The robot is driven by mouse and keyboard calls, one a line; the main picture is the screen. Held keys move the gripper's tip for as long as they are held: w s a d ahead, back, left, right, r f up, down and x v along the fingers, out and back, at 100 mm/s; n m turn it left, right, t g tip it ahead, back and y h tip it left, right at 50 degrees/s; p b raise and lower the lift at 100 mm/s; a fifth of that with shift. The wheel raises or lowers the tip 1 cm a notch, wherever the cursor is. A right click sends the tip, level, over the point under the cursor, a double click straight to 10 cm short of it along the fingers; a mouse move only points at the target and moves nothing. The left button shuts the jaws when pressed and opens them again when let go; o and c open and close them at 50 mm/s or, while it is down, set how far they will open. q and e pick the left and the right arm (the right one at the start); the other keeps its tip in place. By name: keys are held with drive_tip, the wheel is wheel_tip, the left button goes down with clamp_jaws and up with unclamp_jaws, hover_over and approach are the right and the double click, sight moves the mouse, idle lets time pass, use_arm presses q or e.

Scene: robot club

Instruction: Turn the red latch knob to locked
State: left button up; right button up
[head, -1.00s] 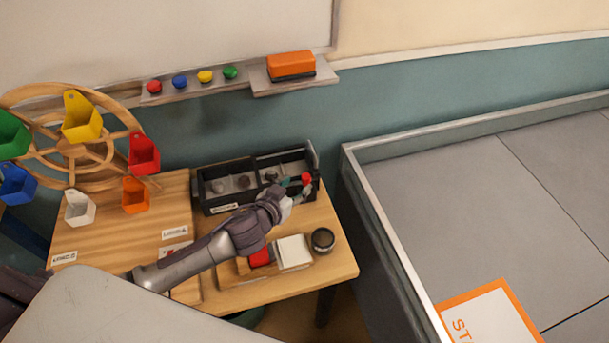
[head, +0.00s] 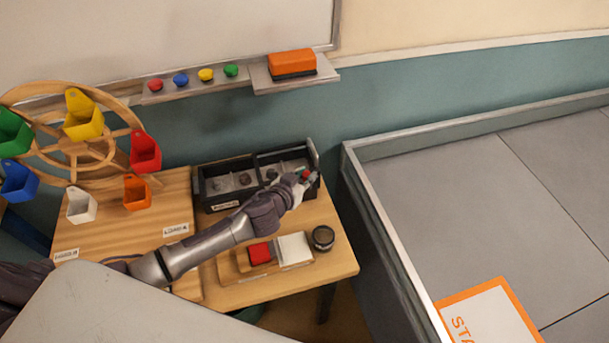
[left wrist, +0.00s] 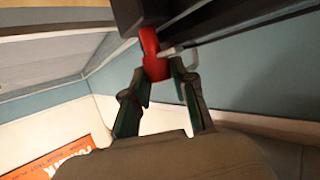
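The red latch knob (head: 306,174) is at the right end of the dark open-topped box (head: 208,195) on the wooden table. In the left wrist view the red knob (left wrist: 151,52) hangs from a dark edge, with its lower end between the tips of my left gripper (left wrist: 160,75). The teal-padded fingers stand apart, one on each side of the knob. Whether they press on it I cannot tell. In the head view my left gripper (head: 307,180) is at the box's right end and partly covers the knob. My right gripper is not in view.
A red block (head: 260,252), a white block (head: 294,248) and a round dark jar (head: 323,238) stand in front of the box. A wooden wheel with coloured cups (head: 83,115) is at left. A grey-walled field (head: 385,225) lies close on the right.

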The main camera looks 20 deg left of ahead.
use_arm(q)
clamp_jaws()
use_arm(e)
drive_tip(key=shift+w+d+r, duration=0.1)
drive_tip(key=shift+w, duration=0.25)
use_arm(q)
drive_tip(key=shift+w+a+r+m+g+h+p, duration=0.15)
drive_tip(key=shift+m+g+h+p, duration=0.1)
drive_tip(key=shift+m+h+p, duration=0.35)
drive_tip(key=shift+s+a+r+m+g+h+p, duration=0.1)
drive_tip(key=shift+m+g+h+p, duration=0.25)
drive_tip(key=shift+m+h, duration=0.3)
drive_tip(key=shift+w+a+m+g+h+p, duration=0.15)
drive_tip(key=shift+m+g+h+p, duration=0.3)
drive_tip(key=shift+m+h, duration=0.4)
drive_tip(key=shift+f+m+g+h, duration=0.1)
drive_tip(key=shift+m+g+h, duration=0.15)
drive_tip(key=shift+m+h, duration=0.45)
drive_tip(key=shift+f+m+g+h, duration=0.1)
drive_tip(key=shift+m+g+h, duration=0.7)
drive_tip(key=shift+m+h, duration=0.15)
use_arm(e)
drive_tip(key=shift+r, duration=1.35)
